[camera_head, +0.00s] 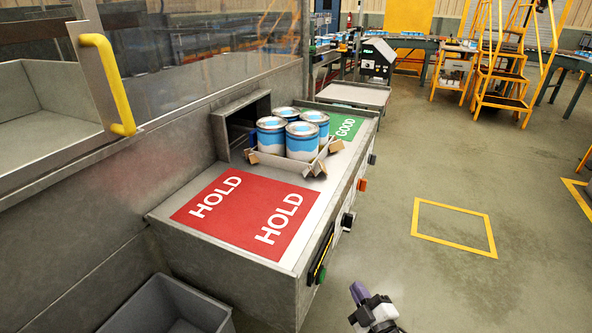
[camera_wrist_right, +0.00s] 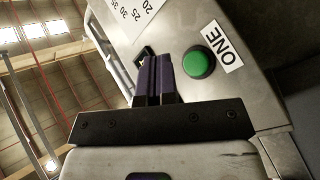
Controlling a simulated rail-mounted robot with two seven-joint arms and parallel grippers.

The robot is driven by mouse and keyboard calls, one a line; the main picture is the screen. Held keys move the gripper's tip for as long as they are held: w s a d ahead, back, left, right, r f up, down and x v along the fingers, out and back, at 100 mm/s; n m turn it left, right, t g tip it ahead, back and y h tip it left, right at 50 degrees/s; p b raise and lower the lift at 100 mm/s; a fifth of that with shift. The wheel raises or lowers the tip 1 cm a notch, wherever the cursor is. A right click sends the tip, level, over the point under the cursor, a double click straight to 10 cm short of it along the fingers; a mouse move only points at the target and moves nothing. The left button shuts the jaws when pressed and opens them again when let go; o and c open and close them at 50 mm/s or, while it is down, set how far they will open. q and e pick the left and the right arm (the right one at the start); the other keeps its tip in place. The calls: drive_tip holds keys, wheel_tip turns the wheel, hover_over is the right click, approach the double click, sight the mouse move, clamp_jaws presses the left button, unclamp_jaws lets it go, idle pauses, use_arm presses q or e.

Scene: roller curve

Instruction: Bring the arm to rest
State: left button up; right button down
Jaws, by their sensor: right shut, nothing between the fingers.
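My right gripper (camera_head: 359,293) shows at the bottom of the head view, over the floor to the right of the metal counter's near front corner. Its dark purple fingers are together and hold nothing. In the right wrist view the shut fingers (camera_wrist_right: 157,77) point at a metal panel. A round green button (camera_wrist_right: 198,62) with a label reading ONE sits to the right of the fingertips there. I cannot tell how far the fingertips are from the panel. My left gripper is not in view.
The counter has a red HOLD area (camera_head: 240,212) and a green GOOD area (camera_head: 345,124). Several blue-and-white cans stand in an open carton (camera_head: 266,160) between them. A grey bin (camera_head: 165,305) is at lower left. The floor on the right is open around a yellow marked square (camera_head: 455,238).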

drive_tip(key=s+d+f+m+g+h, duration=0.3)
drive_tip(key=f+m+g+h, duration=0.15)
drive_tip(key=m+g, duration=0.2)
drive_tip(key=s+r+m+g+p, duration=0.2)
drive_tip(key=s+g+p, duration=0.35)
drive_tip(key=s, duration=1.15)
drive_tip(key=s+r+m+g+p, duration=0.25)
drive_tip(key=s+p, duration=0.55)
drive_tip(key=s, duration=0.9)
wheel_tip(320, 180, up, 36)
drive_tip(key=p, duration=3.6)
drive_tip(key=shift+a, duration=0.25)
drive_tip(key=shift+f, duration=0.1)
